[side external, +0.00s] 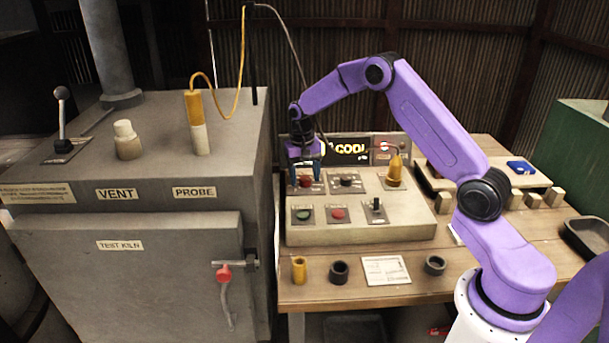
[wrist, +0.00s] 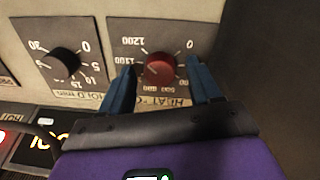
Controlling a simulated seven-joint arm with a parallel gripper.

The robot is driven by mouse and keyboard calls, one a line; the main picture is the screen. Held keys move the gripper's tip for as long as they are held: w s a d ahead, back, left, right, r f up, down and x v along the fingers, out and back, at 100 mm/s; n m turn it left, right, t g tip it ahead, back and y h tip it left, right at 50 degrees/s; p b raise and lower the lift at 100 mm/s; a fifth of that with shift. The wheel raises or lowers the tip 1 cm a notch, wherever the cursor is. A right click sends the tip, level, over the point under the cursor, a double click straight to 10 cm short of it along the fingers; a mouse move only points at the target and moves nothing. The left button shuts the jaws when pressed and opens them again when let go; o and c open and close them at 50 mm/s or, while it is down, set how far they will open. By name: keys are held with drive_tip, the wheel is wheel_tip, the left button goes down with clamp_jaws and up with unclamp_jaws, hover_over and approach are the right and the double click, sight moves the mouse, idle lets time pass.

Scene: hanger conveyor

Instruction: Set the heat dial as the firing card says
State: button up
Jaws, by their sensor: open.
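The heat dial is a red round knob (wrist: 162,68) on a grey plate with a printed scale and a partly covered HEAT label. It also shows in the side view (side external: 305,181) at the back left of the control box. Its pointer setting cannot be read. My gripper (wrist: 161,75) is open, with one blue finger on each side of the red knob; whether they touch it cannot be told. In the side view my gripper (side external: 305,173) points down at the dial. A white card (side external: 386,270), likely the firing card, lies on the bench front; its writing is too small to read.
A black dial (wrist: 66,64) with its own scale sits beside the heat dial. The control box (side external: 360,232) also carries green and red buttons, a black switch and a yellow cone-shaped part (side external: 395,170). The kiln (side external: 130,250) stands close on the left. Rings (side external: 338,271) lie in front.

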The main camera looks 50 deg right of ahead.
drive_tip(key=c, duration=1.1)
drive_tip(key=shift+o, duration=0.3)
drive_tip(key=shift+n, duration=0.3)
drive_tip(key=n, duration=0.3)
drive_tip(key=shift+n, duration=1.8)
drive_tip(key=o, duration=1)
